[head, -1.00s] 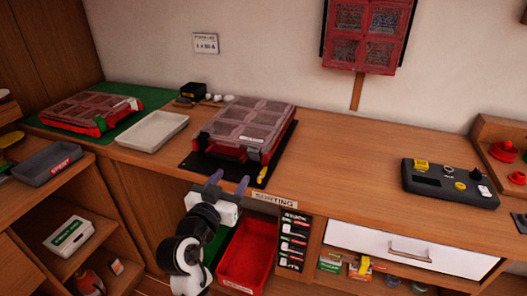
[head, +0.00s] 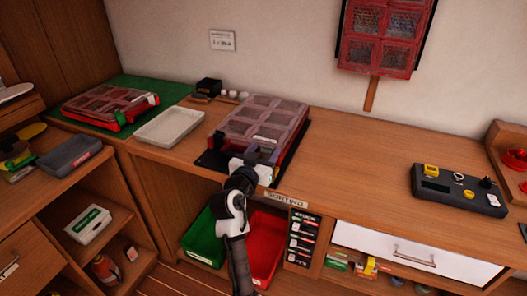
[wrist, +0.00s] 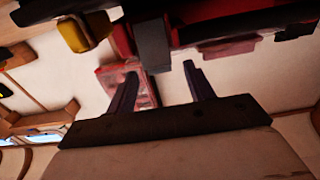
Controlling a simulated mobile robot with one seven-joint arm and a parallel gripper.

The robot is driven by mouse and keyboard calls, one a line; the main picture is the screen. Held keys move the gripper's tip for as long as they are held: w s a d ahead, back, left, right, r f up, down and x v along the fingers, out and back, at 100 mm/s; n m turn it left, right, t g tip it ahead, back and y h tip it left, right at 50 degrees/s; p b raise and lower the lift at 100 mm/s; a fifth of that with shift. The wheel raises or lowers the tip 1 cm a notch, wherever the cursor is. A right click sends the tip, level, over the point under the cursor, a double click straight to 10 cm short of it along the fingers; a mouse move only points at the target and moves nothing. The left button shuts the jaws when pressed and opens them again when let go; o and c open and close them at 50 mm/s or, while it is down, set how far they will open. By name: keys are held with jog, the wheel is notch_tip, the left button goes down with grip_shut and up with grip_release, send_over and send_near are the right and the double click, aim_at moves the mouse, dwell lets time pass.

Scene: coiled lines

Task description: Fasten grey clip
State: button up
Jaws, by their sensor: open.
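The red case (head: 241,124) with clear lid panels lies on a dark mat on the bench. My gripper (head: 262,156) is at its front edge, with open fingers. The wrist view shows my gripper (wrist: 160,66) open and empty. A dark grey tab, which looks like the grey clip (wrist: 152,46), hangs from the red case edge (wrist: 210,10) close to the fingertips, nearer the left finger. I cannot tell whether they touch. A yellow clip (wrist: 86,33) is farther left.
A white tray (head: 171,126) and another red case (head: 104,103) on a green mat stand left on the bench. A black control box (head: 459,190) is at right. Green (head: 205,240) and red (head: 268,247) bins sit below. The bench between case and box is clear.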

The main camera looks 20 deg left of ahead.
jog(key=shift+c, duration=0.2)
jog(key=c, duration=0.9)
jog(key=shift+w+r+g+p, duration=0.2)
jog(key=shift+r+g+p, duration=0.15)
jog(key=shift+p, duration=0.65)
jog(key=shift+c, duration=0.2)
jog(key=shift+w+f+g+p, duration=0.1)
jog(key=shift+w+g+p, duration=0.05)
jog(key=shift+g+p, duration=0.4)
jog(key=o, duration=1)
jog(key=shift+f, duration=0.1)
jog(key=s+b, duration=0.1)
jog(key=s, duration=0.3)
jog(key=s+r+b, duration=0.1)
jog(key=s, duration=0.4)
jog(key=s+r+b, duration=0.1)
jog(key=s+b, duration=0.1)
jog(key=s, duration=0.2)
jog(key=shift+s+a, duration=0.2)
jog(key=shift+s, duration=0.15)
